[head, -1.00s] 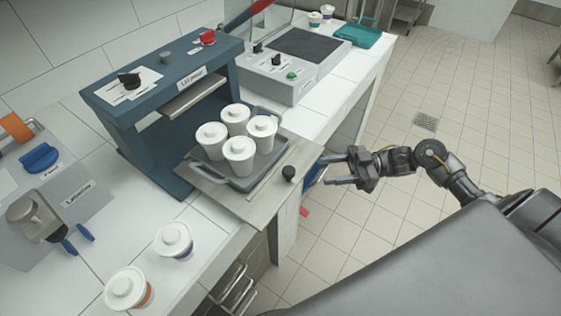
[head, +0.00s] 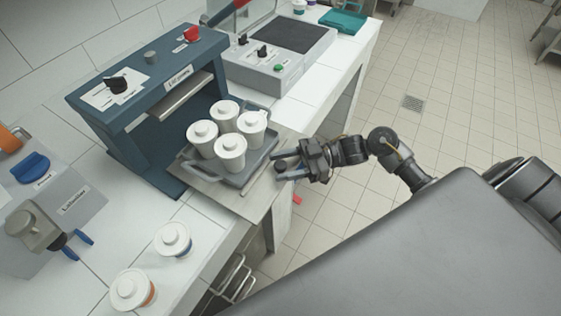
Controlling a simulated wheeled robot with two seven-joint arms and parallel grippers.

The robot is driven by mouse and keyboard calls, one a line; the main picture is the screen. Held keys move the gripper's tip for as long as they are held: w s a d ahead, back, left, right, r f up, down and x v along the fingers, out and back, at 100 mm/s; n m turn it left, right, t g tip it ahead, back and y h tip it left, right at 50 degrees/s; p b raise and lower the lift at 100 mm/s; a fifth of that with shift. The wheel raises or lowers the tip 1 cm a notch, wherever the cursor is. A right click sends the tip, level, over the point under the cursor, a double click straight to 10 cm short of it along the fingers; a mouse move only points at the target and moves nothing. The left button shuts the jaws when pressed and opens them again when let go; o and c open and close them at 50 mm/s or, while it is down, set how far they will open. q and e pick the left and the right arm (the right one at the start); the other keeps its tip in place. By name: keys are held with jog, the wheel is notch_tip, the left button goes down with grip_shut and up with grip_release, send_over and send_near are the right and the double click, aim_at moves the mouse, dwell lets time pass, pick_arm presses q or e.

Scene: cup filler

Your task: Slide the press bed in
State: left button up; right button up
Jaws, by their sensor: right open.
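The press bed (head: 213,190) is a flat grey metal plate that sticks out of the front of the blue lid press (head: 150,95). A grey tray (head: 237,181) with several white lidded cups (head: 229,150) stands on it. A dark round knob (head: 283,163) sits at the bed's outer right end. My right gripper (head: 280,166) is open, with its fingers reaching left on either side of the knob. I cannot tell whether they touch it. My left gripper is not in view.
Two lidded cups, one with a blue band (head: 173,240) and one with an orange band (head: 133,290), stand on the counter in front. A grey labelling machine (head: 50,205) is at left. A grey machine with a green button (head: 278,67) stands behind the press.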

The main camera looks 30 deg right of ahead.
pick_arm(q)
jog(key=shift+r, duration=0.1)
pick_arm(e)
jog(key=shift+w+a, duration=0.15)
jog(key=shift+a, duration=0.25)
jog(key=shift+c, duration=0.3)
